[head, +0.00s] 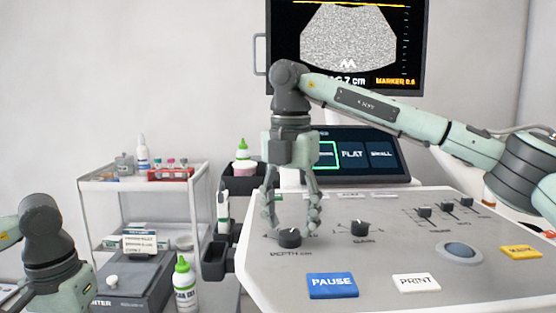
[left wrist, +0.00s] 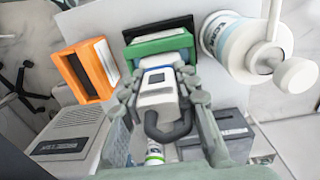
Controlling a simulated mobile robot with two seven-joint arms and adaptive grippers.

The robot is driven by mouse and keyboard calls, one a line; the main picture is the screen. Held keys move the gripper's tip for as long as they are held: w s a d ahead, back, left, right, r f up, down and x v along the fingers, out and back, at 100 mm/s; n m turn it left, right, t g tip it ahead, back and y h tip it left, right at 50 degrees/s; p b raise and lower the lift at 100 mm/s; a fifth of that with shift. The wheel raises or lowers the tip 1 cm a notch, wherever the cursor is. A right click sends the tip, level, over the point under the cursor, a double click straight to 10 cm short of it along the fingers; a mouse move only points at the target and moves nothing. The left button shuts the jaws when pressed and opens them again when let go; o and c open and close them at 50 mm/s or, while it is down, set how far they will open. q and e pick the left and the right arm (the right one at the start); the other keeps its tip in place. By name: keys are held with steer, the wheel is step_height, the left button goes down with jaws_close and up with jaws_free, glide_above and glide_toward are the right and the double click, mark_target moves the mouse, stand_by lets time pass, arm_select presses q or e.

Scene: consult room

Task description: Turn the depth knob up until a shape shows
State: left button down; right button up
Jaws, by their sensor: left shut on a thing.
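The black depth knob (head: 289,238) sits at the left front of the grey console, above the label "DEPTH cm". My right gripper (head: 292,226) points down over it, fingers spread on either side with gaps to the knob. The monitor (head: 347,42) shows a grainy grey sector with no distinct shape; a partly covered reading ends in "7 cm", with a yellow "MARKER" text beside it. In the left wrist view my left gripper (left wrist: 163,98) is shut on a white probe-like device (left wrist: 157,101) with a dark cable loop, by a green block (left wrist: 158,46).
A second knob (head: 360,228), sliders (head: 424,212), a trackball (head: 460,251), and blue PAUSE (head: 332,286) and white PRINT (head: 417,283) buttons are on the console. A trolley (head: 143,184) with bottles stands left. An orange frame (left wrist: 68,75) is near the left gripper.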

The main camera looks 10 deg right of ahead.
steer(key=shift+r, duration=2.3)
